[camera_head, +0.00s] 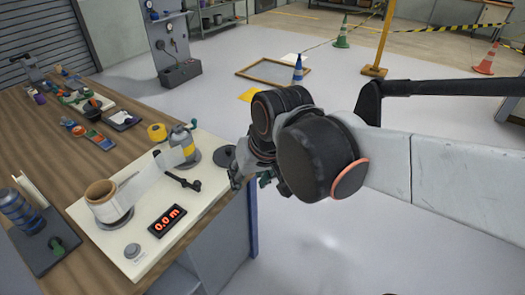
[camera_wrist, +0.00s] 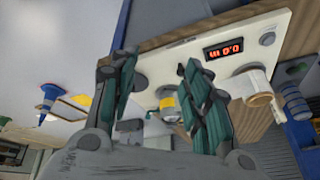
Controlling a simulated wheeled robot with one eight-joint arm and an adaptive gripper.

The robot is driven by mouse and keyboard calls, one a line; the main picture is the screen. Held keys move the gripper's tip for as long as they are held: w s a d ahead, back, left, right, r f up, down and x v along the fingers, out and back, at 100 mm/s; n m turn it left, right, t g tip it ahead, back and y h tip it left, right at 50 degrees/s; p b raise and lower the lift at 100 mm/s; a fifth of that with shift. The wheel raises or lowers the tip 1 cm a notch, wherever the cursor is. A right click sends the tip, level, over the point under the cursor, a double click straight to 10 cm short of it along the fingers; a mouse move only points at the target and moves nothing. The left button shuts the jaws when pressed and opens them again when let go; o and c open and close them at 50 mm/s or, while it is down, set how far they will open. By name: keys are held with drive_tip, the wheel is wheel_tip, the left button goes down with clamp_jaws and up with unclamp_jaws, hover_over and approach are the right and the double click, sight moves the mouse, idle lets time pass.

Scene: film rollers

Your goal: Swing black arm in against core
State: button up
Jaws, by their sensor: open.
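The black arm (camera_head: 178,181) lies on the cream board (camera_head: 146,246), with its round knob end toward the right front. Behind it a roller with a yellow band (camera_head: 187,146) stands upright. A brown core (camera_head: 100,191) wound with pale film stands on the board's left; a film strip (camera_head: 150,174) runs between it and the banded roller. My gripper (camera_wrist: 160,62) is open and empty, off the board's right edge.
A red display (camera_head: 167,220) reads 0.0 m, with a grey knob (camera_head: 132,251) near it. A dark disc (camera_head: 224,157) sits at the board's right corner. Tools and a yellow tape roll (camera_head: 157,132) lie on the wooden bench (camera_head: 45,128).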

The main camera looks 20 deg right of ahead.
drive_tip(key=shift+s+d, duration=0.1)
drive_tip(key=shift+s, duration=0.4)
